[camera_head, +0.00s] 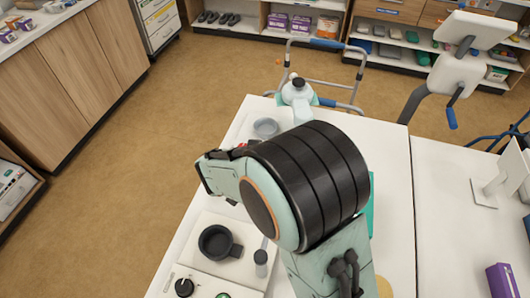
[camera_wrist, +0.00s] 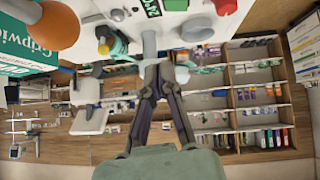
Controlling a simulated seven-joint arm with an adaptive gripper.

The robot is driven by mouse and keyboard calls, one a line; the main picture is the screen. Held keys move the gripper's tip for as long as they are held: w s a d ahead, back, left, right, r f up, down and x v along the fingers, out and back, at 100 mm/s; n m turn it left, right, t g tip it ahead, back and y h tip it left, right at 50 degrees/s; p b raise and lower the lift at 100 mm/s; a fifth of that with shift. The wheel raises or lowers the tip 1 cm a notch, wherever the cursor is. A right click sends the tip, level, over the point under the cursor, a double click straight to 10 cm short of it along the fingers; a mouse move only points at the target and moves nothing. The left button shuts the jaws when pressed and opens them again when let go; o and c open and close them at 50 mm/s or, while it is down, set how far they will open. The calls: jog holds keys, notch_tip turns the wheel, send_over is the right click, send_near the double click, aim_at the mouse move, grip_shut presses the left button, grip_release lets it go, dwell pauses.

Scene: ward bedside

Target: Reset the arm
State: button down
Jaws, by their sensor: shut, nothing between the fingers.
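My gripper (camera_wrist: 158,70) shows in the wrist view, its two dark fingers coming together at the tips. They are shut with nothing seen between them. In the head view my arm is bent over the white table (camera_head: 398,250), and its large black-ringed joint fills the middle. My fingers cannot be made out there, and the arm hides part of the table.
A clear bowl (camera_head: 265,128) is beyond the arm. A walker (camera_head: 325,44) stands past the table's far edge. Open floor (camera_head: 150,150) lies to the left.

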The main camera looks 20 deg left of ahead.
dwell(0.4)
jog(key=w+d+r+m+t+h, duration=0.15)
jog(key=w+d+r+m, duration=0.3)
jog(key=d+r, duration=0.75)
jog(key=s+d+r+m+g, duration=0.1)
jog(key=s+d+r, duration=0.15)
jog(key=d, duration=0.25)
jog(key=s+d+r+m, duration=0.1)
jog(key=s+d, duration=0.3)
jog(key=d, duration=0.2)
jog(key=s+f+n+g+y, duration=0.1)
jog(key=s+f+n+g, duration=0.1)
jog(key=s, duration=0.6)
jog(key=s+a+f+n+g+y, duration=0.1)
jog(key=s+g, duration=0.3)
jog(key=s, duration=0.4)
jog(key=s+a+f+n+g+y, duration=0.1)
jog(key=s+f+n+g, duration=0.2)
jog(key=s, duration=0.5)
jog(key=shift+f+n+g, duration=0.35)
jog(key=shift+f+n, duration=0.2)
jog(key=shift+f, duration=0.05)
